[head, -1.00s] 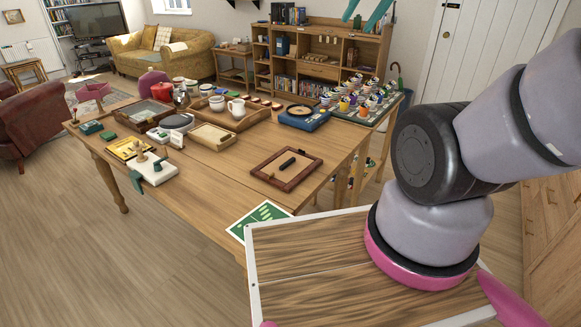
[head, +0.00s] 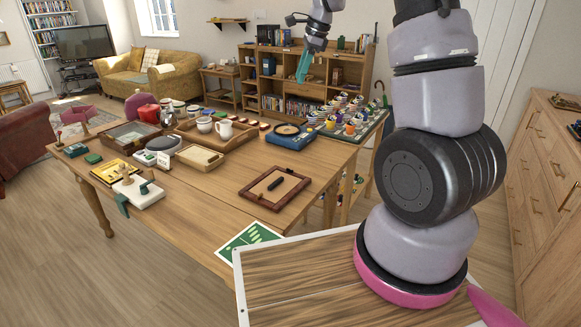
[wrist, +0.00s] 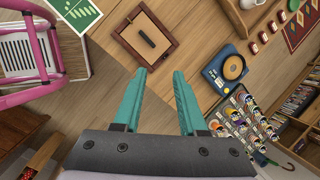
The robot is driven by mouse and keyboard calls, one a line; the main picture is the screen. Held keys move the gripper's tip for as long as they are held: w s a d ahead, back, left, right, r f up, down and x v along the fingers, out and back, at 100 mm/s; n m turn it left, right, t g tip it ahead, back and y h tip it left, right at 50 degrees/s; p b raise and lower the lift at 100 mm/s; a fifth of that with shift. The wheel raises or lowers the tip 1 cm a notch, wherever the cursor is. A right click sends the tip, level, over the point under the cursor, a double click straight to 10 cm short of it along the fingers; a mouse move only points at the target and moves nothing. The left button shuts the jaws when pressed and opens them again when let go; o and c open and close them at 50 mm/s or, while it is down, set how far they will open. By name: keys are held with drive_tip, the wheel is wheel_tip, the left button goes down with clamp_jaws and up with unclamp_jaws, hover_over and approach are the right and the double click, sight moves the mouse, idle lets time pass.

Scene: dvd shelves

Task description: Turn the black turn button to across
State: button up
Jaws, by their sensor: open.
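The black turn button (head: 275,183) is a short dark bar on a wooden panel with a dark brown frame (head: 252,200), lying on the near right part of the table. In the head view the bar slants up to the right. In the wrist view the button (wrist: 147,39) shows near the top, roughly parallel to one pair of frame sides. My gripper (head: 304,68) is raised high, beyond the panel in the head picture, with teal fingers. In the wrist view my gripper (wrist: 160,72) has its fingers apart with nothing between them, clear of the button.
A blue box with a round dial (head: 290,135) sits behind the panel. A stand of colourful cups (head: 350,118) is at the right. A green card (head: 248,238) lies at the near edge. Trays, a white jug (head: 224,130) and small boxes fill the left. Bare tabletop surrounds the panel.

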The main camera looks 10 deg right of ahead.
drive_tip(key=w+f+m+g+h, duration=0.1)
drive_tip(key=w+f+m, duration=0.25)
drive_tip(key=f, duration=0.45)
drive_tip(key=w+f+m+g+h, duration=0.1)
drive_tip(key=w+f+m, duration=0.1)
drive_tip(key=w+f, duration=0.45)
drive_tip(key=m+h, duration=0.1)
drive_tip(key=m, duration=0.2)
hover_over(290, 170)
wheel_tip(290, 170, down, 15)
drive_tip(key=shift+g, duration=0.3)
drive_tip(key=f, duration=1.1)
drive_tip(key=shift+w+d, duration=0.15)
drive_tip(key=shift+w, duration=0.05)
clamp_jaws()
